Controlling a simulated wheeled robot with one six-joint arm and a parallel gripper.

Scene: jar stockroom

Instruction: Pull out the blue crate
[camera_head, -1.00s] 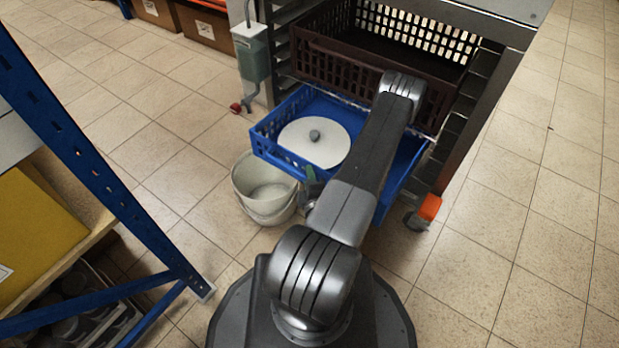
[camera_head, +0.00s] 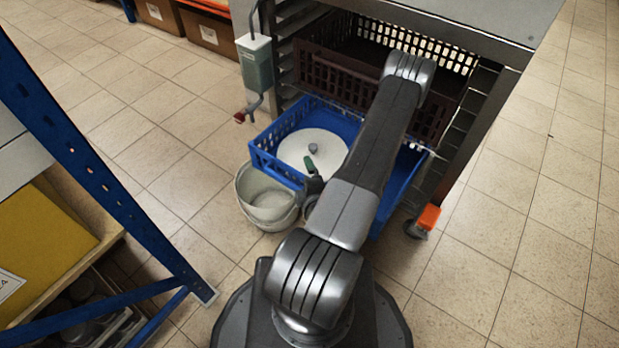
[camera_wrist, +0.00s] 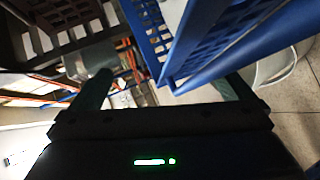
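The blue crate (camera_head: 279,171) stands partly out of the rack on a low level, below a dark brown crate. A white round lid with a grey knob (camera_head: 312,147) lies in it. My gripper (camera_head: 311,177) is at the crate's front wall, partly hidden by my arm. In the wrist view my gripper (camera_wrist: 163,88) has its two fingers wide apart. The blue crate's wall (camera_wrist: 205,62) passes between them, with gaps showing on both sides. Contact with a finger cannot be made out.
A white bucket (camera_head: 267,203) stands on the floor just left of the crate's front. The dark brown crate (camera_head: 350,85) sits above. A blue shelf upright (camera_head: 85,150) is at the left. A rack caster with an orange tab (camera_head: 428,217) is at the right. Floor beyond it is clear.

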